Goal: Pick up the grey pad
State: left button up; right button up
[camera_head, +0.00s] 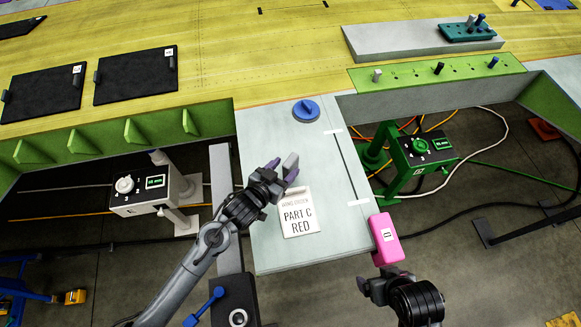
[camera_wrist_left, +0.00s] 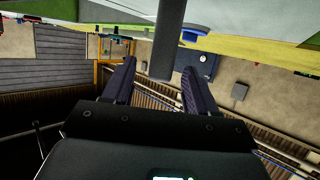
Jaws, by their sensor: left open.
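A small grey block (camera_head: 291,161), which looks like the grey pad, shows between the purple fingertips of my left gripper (camera_head: 284,169). The gripper is over the pale table, just above the white card. In the left wrist view, a dark grey upright bar (camera_wrist_left: 166,40) lies between the fingers of the left gripper (camera_wrist_left: 158,66). The jaws are open. The bar is apart from the left finger and close to the right one; I cannot tell if it touches. My right gripper (camera_head: 378,282) is low on the right, near the pink block; its jaw opening is unclear.
The pale table (camera_head: 270,245) holds a white card (camera_head: 299,213) reading "PART C RED" and a blue round piece (camera_head: 306,110). A pink block (camera_head: 384,239) is at its right edge. A green box (camera_head: 425,148) with cables stands right; a white device (camera_head: 150,187) stands left.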

aim_at(291, 162)
pick_arm(q)
jog(key=x, duration=0.3)
jog(key=shift+w+d+r+p, duration=0.1)
jog(key=shift+w+r+p, duration=0.05)
jog(key=shift+r+p, duration=0.15)
jog(key=shift+w+d+f, duration=0.25)
jog(key=shift+w+f, duration=0.05)
grip_shut()
jog(key=shift+r, duration=0.15)
